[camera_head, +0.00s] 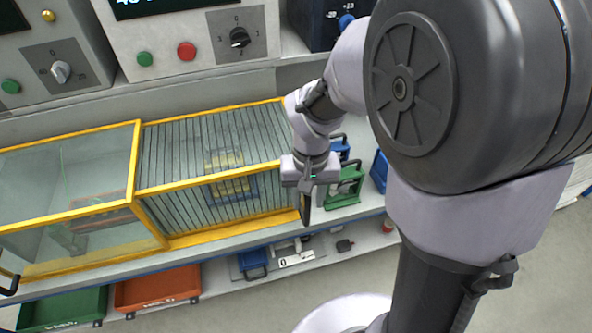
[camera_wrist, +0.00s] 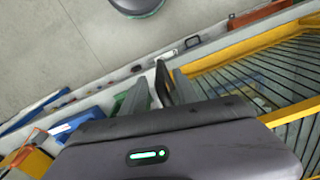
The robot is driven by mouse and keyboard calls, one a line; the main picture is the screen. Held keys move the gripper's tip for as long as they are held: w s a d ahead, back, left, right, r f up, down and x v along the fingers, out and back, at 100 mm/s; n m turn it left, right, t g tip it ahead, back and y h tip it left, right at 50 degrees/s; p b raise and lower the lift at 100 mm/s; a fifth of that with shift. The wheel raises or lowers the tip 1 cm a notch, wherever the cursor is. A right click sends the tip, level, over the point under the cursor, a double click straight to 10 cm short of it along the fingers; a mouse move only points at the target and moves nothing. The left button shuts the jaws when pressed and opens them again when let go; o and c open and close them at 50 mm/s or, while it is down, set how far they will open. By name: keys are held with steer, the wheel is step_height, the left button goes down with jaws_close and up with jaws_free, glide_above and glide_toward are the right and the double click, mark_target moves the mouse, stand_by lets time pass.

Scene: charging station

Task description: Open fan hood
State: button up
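The fan hood (camera_head: 215,178) is a yellow-framed box with dark bars, and it is closed. A fan unit (camera_head: 230,175) with yellow parts shows through the bars. A dark upright handle (camera_head: 305,210) is at the hood's right end; it also shows in the wrist view (camera_wrist: 163,88). My gripper (camera_head: 308,188) is at this right end. In the wrist view my gripper (camera_wrist: 160,84) has its fingers apart, with the handle seen between them. I cannot tell whether either finger touches it. The hood's bars and yellow frame (camera_wrist: 245,45) lie right of the fingers there.
A clear yellow-framed hood (camera_head: 70,175) adjoins on the left. Green (camera_head: 345,188) and blue items stand close to the right of my gripper. Control panels (camera_head: 195,40) rise behind. A lower shelf holds green (camera_head: 62,308) and orange (camera_head: 157,288) bins. Floor is open in front.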

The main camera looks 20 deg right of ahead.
step_height(320, 180, down, 2)
steer(key=shift+f, duration=0.2)
jaws_close()
stand_by(1.4)
